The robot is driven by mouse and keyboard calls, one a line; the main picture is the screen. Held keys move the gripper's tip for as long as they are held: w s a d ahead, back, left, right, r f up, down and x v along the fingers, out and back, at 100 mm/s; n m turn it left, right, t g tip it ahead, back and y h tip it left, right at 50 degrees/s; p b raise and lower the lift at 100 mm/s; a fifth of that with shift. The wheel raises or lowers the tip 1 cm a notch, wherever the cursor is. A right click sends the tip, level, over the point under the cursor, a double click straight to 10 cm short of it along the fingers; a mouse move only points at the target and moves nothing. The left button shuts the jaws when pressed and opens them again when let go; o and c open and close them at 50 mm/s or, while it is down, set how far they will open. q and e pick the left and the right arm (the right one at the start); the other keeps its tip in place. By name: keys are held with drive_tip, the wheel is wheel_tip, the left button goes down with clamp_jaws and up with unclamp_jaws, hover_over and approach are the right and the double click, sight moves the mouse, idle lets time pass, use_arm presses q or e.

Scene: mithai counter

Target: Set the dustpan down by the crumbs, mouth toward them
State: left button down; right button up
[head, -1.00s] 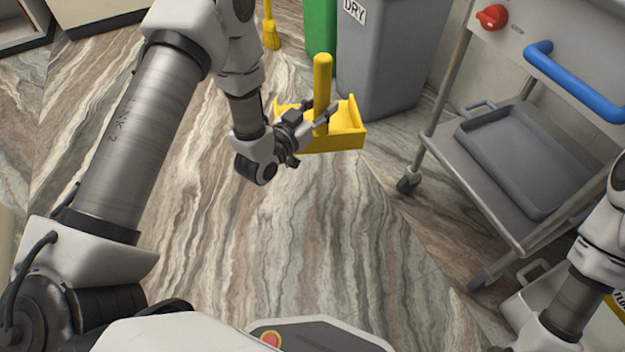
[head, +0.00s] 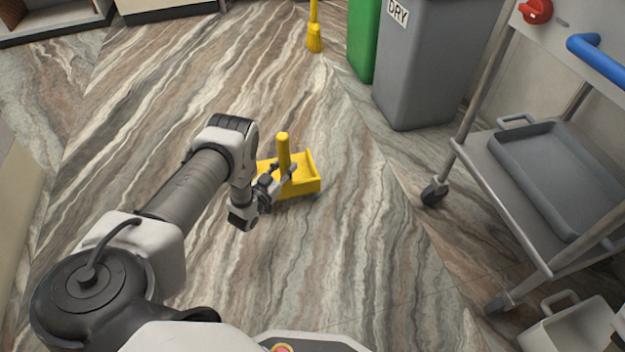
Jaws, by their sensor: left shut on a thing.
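The yellow dustpan (head: 306,184) with its upright handle (head: 283,150) is in the middle of the head view, low over the floor or on it; I cannot tell whether it touches. My left gripper (head: 279,180) is shut on the dustpan at the base of its handle. The open side of the pan is hard to make out from here. The crumbs cannot be made out on the veined floor. My right gripper is out of view.
A yellow broom (head: 314,38) stands at the top. A green bin (head: 362,40) and a grey bin (head: 425,70) are at the back right. A wheeled steel cart (head: 520,200) with a grey tray (head: 560,170) stands at the right. The floor around the dustpan is clear.

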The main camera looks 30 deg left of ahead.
use_arm(q)
drive_tip(key=w+d+f+b, duration=0.4)
drive_tip(key=d+b, duration=0.2)
drive_tip(key=d, duration=0.1)
drive_tip(key=shift+d+f, duration=0.15)
drive_tip(key=shift+d, duration=0.2)
drive_tip(key=c, duration=0.7)
unclamp_jaws()
drive_tip(key=shift+w+f, duration=0.1)
drive_tip(key=shift+f, duration=0.05)
